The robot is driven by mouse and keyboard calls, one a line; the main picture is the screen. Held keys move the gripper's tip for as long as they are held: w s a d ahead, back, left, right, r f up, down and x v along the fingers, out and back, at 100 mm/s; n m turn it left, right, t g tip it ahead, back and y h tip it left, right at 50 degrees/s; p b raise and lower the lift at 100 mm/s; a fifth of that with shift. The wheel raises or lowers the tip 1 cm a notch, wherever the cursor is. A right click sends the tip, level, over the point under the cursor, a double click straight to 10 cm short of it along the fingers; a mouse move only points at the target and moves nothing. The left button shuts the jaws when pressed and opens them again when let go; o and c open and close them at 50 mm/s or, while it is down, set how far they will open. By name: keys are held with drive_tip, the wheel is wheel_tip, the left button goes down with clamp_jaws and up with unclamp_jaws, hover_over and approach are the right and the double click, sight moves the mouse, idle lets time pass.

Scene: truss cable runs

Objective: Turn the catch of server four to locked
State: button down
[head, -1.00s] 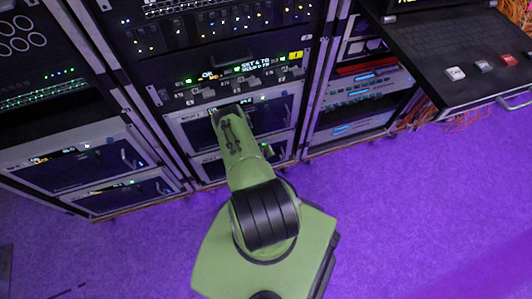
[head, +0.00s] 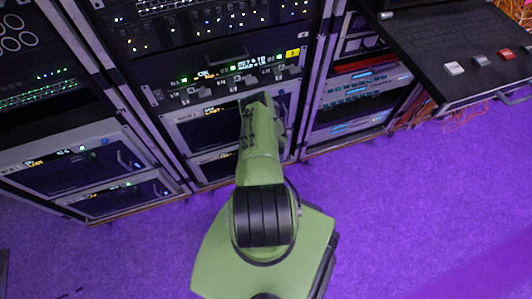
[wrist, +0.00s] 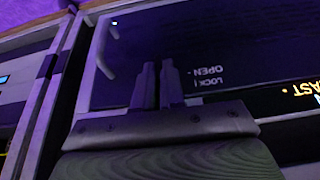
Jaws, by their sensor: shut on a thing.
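In the wrist view, my gripper (wrist: 157,72) stands against the dark front of a server (wrist: 215,60), beside upside-down "LOCK" and "OPEN" marks. The fingers are close together and shut on the catch, which they mostly hide. I cannot tell its exact angle. In the head view, my arm reaches to the right part of the server front (head: 205,130) in the middle rack, under the switch row. There my gripper is hidden behind my own wrist. The server's number is too small to read.
A panel of small levers (head: 225,88) sits just above the server. Another server (head: 215,168) is below it. Racks stand left (head: 70,165) and right (head: 350,115). A console shelf (head: 440,50) juts out at the right. The purple floor (head: 430,210) is clear.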

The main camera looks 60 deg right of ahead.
drive_tip(key=c, duration=1.2)
unclamp_jaws()
drive_tip(key=shift+c, duration=0.2)
drive_tip(key=p+v, duration=0.7)
drive_tip(key=v, duration=0.8)
drive_tip(key=shift+r, duration=0.4)
drive_tip(key=shift+s, duration=0.1)
